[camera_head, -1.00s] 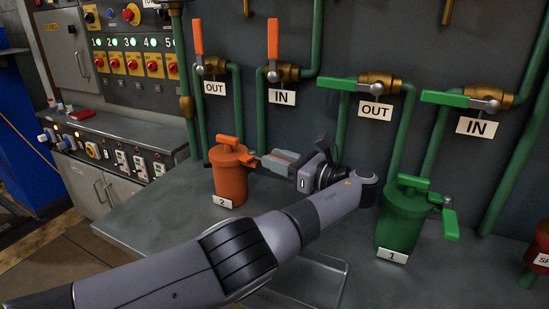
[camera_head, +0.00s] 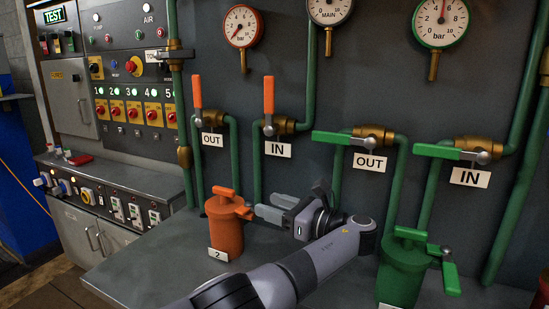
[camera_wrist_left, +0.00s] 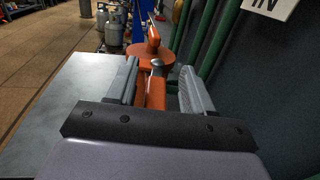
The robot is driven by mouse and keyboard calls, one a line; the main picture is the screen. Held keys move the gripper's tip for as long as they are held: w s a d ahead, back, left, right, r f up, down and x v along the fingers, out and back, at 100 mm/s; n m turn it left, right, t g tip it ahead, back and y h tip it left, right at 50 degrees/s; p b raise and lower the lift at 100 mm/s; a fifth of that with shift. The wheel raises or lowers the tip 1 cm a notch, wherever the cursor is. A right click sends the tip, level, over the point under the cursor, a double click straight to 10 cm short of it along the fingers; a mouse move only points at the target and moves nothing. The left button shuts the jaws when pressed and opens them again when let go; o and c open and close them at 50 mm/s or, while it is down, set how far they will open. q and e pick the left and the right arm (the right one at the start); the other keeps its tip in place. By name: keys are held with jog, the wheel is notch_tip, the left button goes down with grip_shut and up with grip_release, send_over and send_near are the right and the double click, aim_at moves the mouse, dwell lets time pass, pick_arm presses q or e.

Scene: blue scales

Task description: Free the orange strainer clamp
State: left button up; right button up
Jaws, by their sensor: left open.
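The orange strainer (camera_head: 228,232), labelled 2, stands upright on the grey bench with a T-handle on its lid. Its orange clamp (camera_head: 244,212) sticks out from the right side of the lid. My left gripper (camera_head: 262,207) comes to it from the right, open. In the left wrist view, the clamp arm (camera_wrist_left: 154,95) with its round metal knob lies between the two spread fingers of my left gripper (camera_wrist_left: 158,68). I cannot tell whether either finger touches it. In the head view the fingers hide part of the clamp. My right gripper is out of view.
A green strainer (camera_head: 404,270), labelled 1, stands right of my left arm, its clamp arm hanging down. Pipes and valves with OUT and IN tags line the wall behind: orange levers (camera_head: 197,93) upright, green levers (camera_head: 340,138) level. The bench (camera_head: 130,262) is clear left of the orange strainer.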

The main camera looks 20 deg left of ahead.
pick_arm(q)
notch_tip(320, 180, up, 19)
jog(key=p, duration=0.1)
jog(key=shift+f+p, duration=0.2)
jog(key=shift+p, duration=0.15)
